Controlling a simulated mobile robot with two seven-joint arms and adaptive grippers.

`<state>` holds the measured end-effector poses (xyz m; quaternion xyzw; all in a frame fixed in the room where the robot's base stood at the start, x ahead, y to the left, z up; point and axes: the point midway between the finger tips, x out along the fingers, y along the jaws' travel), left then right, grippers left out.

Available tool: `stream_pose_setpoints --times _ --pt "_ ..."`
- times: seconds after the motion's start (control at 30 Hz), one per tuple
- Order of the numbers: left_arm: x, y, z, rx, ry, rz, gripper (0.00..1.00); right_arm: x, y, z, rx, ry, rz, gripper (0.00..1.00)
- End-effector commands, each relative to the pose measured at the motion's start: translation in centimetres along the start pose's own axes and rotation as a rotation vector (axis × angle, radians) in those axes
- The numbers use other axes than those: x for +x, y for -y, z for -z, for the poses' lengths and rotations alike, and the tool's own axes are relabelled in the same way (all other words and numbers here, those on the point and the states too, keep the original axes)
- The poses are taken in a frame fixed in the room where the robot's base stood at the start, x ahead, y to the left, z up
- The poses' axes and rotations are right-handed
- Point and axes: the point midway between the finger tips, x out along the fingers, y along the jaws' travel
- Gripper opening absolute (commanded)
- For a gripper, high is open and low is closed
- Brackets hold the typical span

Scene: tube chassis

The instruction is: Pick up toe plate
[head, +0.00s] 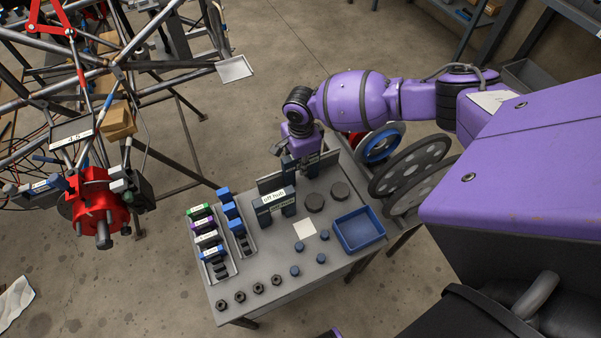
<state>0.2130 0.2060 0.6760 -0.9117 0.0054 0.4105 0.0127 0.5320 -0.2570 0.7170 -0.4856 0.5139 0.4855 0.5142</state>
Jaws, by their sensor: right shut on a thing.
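My right gripper (301,160) is at the back edge of the grey table, pointing down among upright grey plates. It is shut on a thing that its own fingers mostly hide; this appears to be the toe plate. One upright grey plate (269,184) shows to the left of the gripper and another (328,159) to its right. I cannot tell whether these are parts of one plate. A dark blue block with a white "off hub" label (276,206) stands in front of them. My left gripper is not in view.
The table (285,285) holds a blue tray (359,230), two dark round discs, several nuts, small blue caps and racks with labelled blocks (208,240). Wheels (412,165) stand right of the table. A tube chassis with a red hub (98,205) stands left, across open floor.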

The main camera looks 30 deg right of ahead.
Motion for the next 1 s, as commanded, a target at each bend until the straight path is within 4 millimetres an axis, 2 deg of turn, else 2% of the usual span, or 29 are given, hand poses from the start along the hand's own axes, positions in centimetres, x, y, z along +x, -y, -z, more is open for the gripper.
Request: stream_pose_setpoints --times 0.27,0.7,0.83,1.0 --pt "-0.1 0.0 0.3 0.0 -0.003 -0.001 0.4 -0.7 0.1 0.0 0.001 0.001 0.002 0.0" --pt "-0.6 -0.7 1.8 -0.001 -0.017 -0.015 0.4 -8.5 0.2 0.0 0.0 0.001 0.007 0.0" --pt "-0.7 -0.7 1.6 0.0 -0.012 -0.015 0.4 -9.7 0.1 0.0 0.0 0.001 0.004 0.0" --pt "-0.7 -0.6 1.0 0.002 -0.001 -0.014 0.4 -10.2 0.1 0.0 0.0 0.001 0.002 0.0"
